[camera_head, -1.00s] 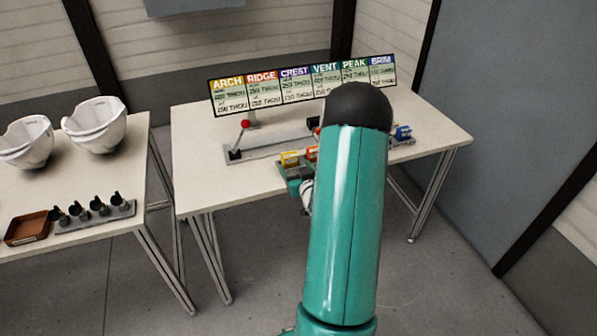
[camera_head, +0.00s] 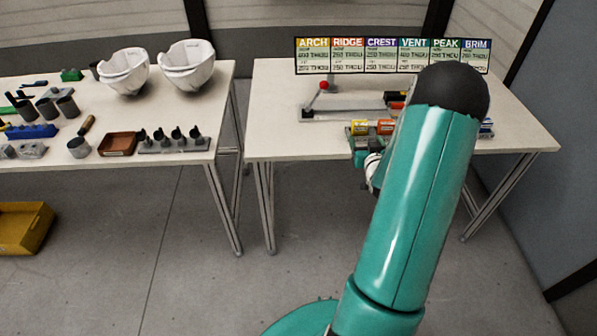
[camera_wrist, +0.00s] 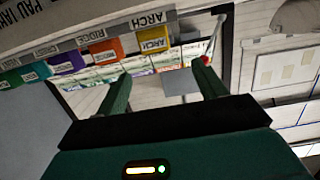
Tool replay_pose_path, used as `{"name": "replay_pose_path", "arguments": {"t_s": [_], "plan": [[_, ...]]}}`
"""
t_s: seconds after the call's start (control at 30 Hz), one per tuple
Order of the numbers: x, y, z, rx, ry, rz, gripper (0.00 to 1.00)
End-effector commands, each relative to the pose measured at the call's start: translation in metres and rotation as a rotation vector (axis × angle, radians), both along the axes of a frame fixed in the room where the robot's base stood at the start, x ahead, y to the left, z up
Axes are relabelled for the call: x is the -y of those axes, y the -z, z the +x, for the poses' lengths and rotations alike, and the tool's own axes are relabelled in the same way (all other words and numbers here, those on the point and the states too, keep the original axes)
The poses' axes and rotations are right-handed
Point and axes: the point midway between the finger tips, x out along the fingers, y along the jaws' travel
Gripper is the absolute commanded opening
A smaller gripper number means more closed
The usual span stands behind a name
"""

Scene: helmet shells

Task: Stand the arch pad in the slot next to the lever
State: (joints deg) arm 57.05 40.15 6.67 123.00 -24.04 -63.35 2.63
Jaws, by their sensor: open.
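The yellow arch pad (camera_head: 360,127) stands at the left end of the pad row on the right table. In the wrist view the yellow arch pad (camera_wrist: 152,40) shows with its ARCH label, beyond my fingertips. My gripper (camera_wrist: 162,88) is open, with nothing between its fingers. In the head view my arm hides most of the gripper, near the table's front edge. The red-knobbed lever (camera_head: 324,85) rises at the left end of a grey fixture (camera_head: 345,113) behind the pads. The slot itself is too small to make out. The red knob (camera_wrist: 205,60) also shows by one finger in the wrist view.
An orange pad (camera_head: 385,127) stands right beside the yellow one. A label board (camera_head: 391,55) stands at the back of the right table (camera_head: 275,135). The left table holds two white helmet shells (camera_head: 187,68), a brown tray (camera_head: 117,144) and several tools. A gap separates the tables.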

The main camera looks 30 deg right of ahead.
Motion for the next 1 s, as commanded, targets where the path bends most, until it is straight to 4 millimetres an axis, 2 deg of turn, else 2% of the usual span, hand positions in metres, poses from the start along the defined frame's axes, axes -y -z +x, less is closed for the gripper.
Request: {"name": "replay_pose_path", "arguments": {"t_s": [0.17,0.3,0.5,0.67,0.77,0.87,1.0], "plan": [[-0.032,-0.038,0.027,-0.092,-0.043,-0.005,0.70],[-0.078,-0.078,0.045,-0.211,-0.082,0.002,0.70],[-0.154,-0.131,0.046,-0.364,-0.128,0.026,0.70],[-0.220,-0.167,0.026,-0.474,-0.172,0.059,0.70],[-0.261,-0.187,0.006,-0.539,-0.203,0.085,0.70],[-0.301,-0.202,-0.021,-0.603,-0.241,0.114,0.70],[-0.354,-0.219,-0.068,-0.695,-0.309,0.158,0.70]]}}
